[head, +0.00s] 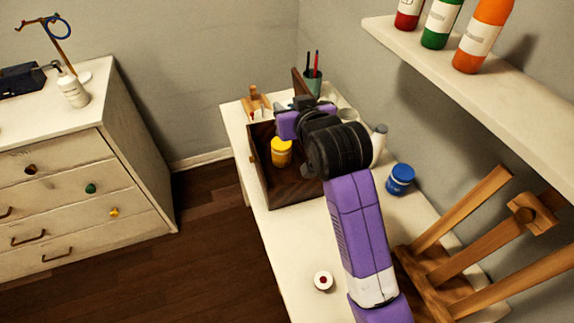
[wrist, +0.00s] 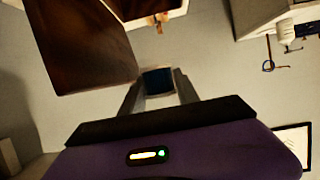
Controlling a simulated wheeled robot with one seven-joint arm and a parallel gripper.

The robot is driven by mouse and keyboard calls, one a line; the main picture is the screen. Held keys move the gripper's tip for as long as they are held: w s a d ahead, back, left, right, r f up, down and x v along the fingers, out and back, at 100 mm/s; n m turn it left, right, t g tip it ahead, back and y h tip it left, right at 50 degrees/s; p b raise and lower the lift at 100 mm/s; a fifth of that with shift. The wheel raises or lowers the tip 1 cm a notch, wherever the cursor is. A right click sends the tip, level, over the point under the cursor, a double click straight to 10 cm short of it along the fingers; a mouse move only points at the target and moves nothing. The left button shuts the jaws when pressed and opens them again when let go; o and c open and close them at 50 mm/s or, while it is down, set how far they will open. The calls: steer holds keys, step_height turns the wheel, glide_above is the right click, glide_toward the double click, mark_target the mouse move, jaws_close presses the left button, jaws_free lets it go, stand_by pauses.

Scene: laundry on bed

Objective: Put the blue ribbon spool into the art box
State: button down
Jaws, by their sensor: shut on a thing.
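My gripper (wrist: 158,90) is shut on a small dark blue thing, the blue ribbon spool (wrist: 157,79), held between the fingertips in the wrist view. In the head view my purple hand (head: 288,124) is above the back part of the dark brown art box (head: 300,191), and my arm hides the spool and part of the box. The box stands open on the white table, with a yellow jar (head: 281,153) inside at its left. A large brown panel (wrist: 82,40), seemingly part of the box, is close by in the wrist view.
A blue jar (head: 400,179) stands right of the box. A small white round thing with a red centre (head: 323,281) lies near the front. A green cup with pens (head: 313,83) is behind. A wooden easel (head: 470,262) and a shelf (head: 470,83) flank the right.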

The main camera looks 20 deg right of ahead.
step_height(320, 180, down, 19)
steer(key=shift+f+b, duration=0.15)
steer(key=shift+b, duration=0.2)
steer(key=shift+f+b, duration=0.3)
steer(key=shift+f, duration=0.05)
steer(key=shift+f, duration=0.15)
